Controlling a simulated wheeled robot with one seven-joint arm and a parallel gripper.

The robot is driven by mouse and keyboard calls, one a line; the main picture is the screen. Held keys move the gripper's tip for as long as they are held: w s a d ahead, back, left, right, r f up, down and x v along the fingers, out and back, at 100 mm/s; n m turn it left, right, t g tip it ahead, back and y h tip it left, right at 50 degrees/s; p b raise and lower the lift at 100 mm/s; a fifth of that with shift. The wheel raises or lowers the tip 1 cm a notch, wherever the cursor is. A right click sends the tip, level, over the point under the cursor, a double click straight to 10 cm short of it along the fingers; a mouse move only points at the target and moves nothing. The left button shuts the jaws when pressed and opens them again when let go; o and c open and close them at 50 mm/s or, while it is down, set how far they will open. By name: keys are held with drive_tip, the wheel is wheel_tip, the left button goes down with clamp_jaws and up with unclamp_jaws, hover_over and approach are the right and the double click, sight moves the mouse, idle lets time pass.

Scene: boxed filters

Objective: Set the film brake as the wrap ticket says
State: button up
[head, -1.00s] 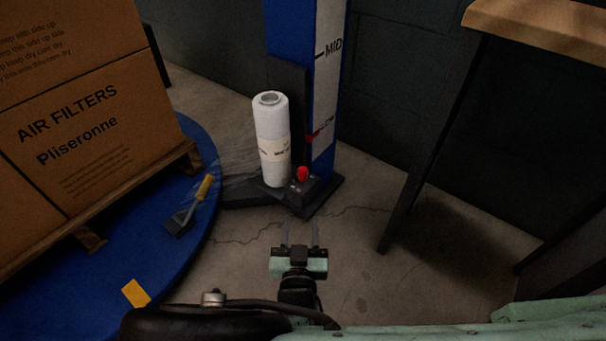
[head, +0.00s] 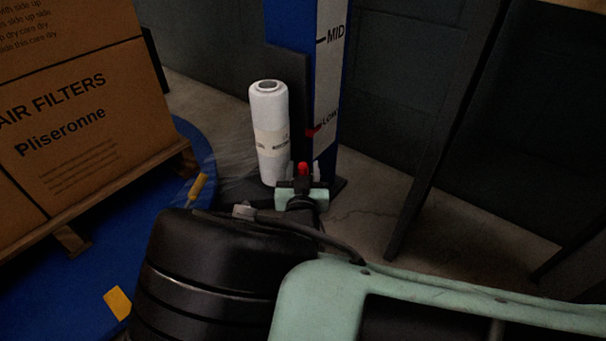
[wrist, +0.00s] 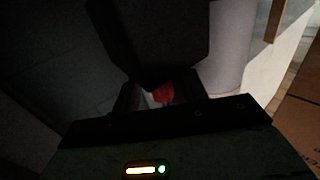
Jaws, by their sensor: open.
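The red knob of the film brake (head: 303,168) sits at the foot of the blue mast, beside the white film roll (head: 268,135). My gripper (head: 302,176) is open, and in the head view its fingers reach up to either side of the knob. In the wrist view the red knob (wrist: 162,93) shows dimly between the fingers; contact cannot be told. The brake's base and any setting marks are hidden behind my gripper. A paper band (head: 271,143) wraps the roll, with print too small to read. No readable wrap ticket shows.
The blue mast (head: 327,70) carries a scale reading MID and LOW, with a red pointer near LOW. A blue turntable (head: 75,292) with boxed air filters (head: 80,115) stands left. Dark table legs (head: 440,140) stand right.

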clamp_jaws()
drive_tip(key=c, duration=0.9)
unclamp_jaws()
drive_tip(key=shift+r+y+p, duration=0.15)
drive_tip(key=shift+y+p, duration=0.15)
drive_tip(key=shift+p, duration=0.3)
drive_tip(key=shift+d+r+n+y+p, duration=0.1)
drive_tip(key=shift+d+n+y+p, duration=0.05)
drive_tip(key=shift+n+y+p, duration=0.75)
drive_tip(key=n+y+p, duration=0.2)
drive_tip(key=y+p, duration=0.1)
drive_tip(key=p, duration=0.1)
drive_tip(key=shift+r+g, duration=0.1)
drive_tip(key=shift+g, duration=0.3)
drive_tip(key=n+g+y+p, duration=0.1)
drive_tip(key=y+p, duration=0.1)
drive_tip(key=n+g+y+p, duration=0.1)
drive_tip(key=n+y+p, duration=0.1)
drive_tip(key=y+p, duration=0.1)
drive_tip(key=shift+n+y, duration=0.3)
drive_tip(key=shift+f+n+g+y+p, duration=0.3)
drive_tip(key=shift+n+g+y+p, duration=0.4)
drive_tip(key=shift+g+y+p, duration=0.15)
